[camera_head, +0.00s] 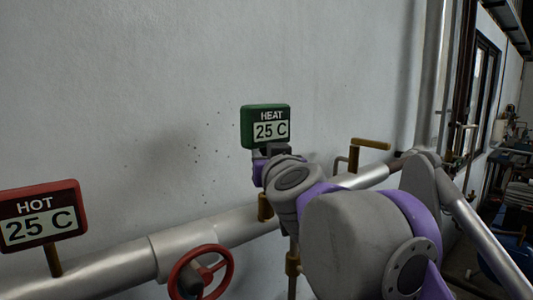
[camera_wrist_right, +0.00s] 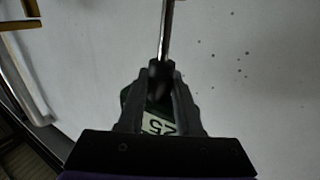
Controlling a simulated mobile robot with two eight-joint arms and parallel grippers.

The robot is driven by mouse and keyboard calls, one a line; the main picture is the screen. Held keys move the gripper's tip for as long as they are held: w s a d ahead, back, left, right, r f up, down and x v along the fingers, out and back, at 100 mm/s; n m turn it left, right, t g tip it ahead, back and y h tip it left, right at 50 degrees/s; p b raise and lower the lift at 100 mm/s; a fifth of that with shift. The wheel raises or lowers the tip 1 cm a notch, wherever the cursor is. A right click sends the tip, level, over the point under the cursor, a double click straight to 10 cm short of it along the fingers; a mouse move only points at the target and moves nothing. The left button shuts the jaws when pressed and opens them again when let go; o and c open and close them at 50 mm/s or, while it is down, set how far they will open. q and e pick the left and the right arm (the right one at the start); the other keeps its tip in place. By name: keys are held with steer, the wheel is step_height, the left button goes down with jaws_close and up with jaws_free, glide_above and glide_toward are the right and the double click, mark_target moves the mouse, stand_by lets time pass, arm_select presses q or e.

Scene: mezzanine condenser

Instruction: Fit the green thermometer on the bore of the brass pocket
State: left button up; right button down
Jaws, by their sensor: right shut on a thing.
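The green thermometer (camera_head: 265,127), marked HEAT 25 C, stands upright in front of the wall in the head view. My right gripper (camera_head: 277,150) is shut on it just below its display. In the right wrist view, the fingers (camera_wrist_right: 158,78) close around a dark part under the green body (camera_wrist_right: 152,123), and a thin metal stem (camera_wrist_right: 167,28) runs out past the top edge. A brass fitting (camera_head: 264,207), which looks like the pocket, stands on the pipe below the gripper. My arm partly hides this area. The stem's tip and the bore are not visible. My left gripper is not in view.
A silver pipe (camera_head: 210,232) runs along the wall. A red thermometer (camera_head: 40,213) marked HOT stands at left, and a red handwheel (camera_head: 201,272) sits in front of the pipe. A brass lever (camera_head: 371,144) is right of the gripper. The wall above is clear.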

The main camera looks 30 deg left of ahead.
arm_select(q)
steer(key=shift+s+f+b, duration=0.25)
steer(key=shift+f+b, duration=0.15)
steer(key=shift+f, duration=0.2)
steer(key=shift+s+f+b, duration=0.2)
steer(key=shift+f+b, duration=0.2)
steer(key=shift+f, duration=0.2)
arm_select(e)
steer(key=shift+f, duration=1.9)
steer(key=c, duration=0.5)
jaws_free()
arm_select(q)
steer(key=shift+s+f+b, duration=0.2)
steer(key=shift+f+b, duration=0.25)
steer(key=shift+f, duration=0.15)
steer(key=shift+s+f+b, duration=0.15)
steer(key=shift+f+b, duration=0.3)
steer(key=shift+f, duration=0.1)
arm_select(e)
steer(key=v, duration=1.1)
